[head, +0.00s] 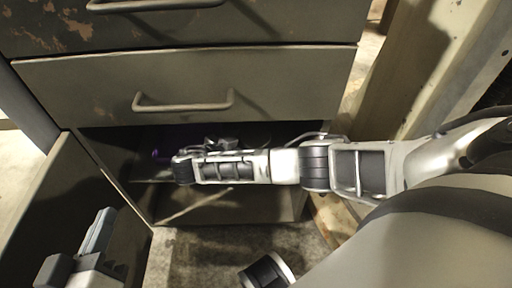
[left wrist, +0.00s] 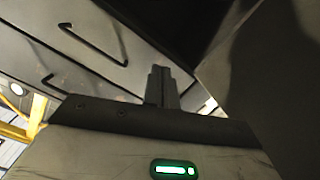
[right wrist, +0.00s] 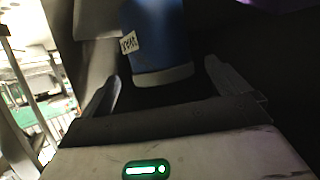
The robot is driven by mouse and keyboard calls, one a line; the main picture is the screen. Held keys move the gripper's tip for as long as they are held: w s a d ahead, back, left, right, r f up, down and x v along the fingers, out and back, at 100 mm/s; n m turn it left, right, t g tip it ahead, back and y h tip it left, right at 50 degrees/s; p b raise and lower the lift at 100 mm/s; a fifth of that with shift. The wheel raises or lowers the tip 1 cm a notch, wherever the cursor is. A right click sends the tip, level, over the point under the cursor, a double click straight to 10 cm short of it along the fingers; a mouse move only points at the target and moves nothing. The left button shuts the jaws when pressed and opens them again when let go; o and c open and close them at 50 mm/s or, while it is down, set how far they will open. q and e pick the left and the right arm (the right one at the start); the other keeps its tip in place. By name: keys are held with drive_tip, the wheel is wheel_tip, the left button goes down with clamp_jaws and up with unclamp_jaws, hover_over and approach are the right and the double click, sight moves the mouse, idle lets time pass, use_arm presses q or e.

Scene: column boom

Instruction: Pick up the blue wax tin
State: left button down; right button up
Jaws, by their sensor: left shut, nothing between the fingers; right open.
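A blue cylinder with a small white label and a pale rim, which looks like the blue wax tin (right wrist: 165,45), is in the upper middle of the right wrist view. My right gripper (right wrist: 165,88) is open, its fingers apart with the tin ahead of and between their tips. I cannot tell whether either finger touches it. In the head view my right arm reaches into the dark lower compartment; its fingers and the tin are hidden there. My left gripper (head: 102,228) is shut and empty at the lower left; its closed fingers also show in the left wrist view (left wrist: 160,85).
A worn grey cabinet has two shut drawers with bar handles (head: 185,104) above the open lower compartment (head: 240,203). An open door panel (head: 65,200) stands at left, near my left gripper. A pale post (head: 420,70) rises at right. Something purple (head: 155,153) lies inside.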

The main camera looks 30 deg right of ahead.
sight(256, 141)
drive_tip(key=b+x, duration=0.1)
drive_tip(key=x, duration=0.3)
drive_tip(key=shift+w+d+f, duration=0.15)
drive_tip(key=shift+f, duration=0.15)
drive_tip(key=c, duration=1.2)
drive_tip(key=shift+c, duration=0.7)
drive_tip(key=shift+r, duration=0.1)
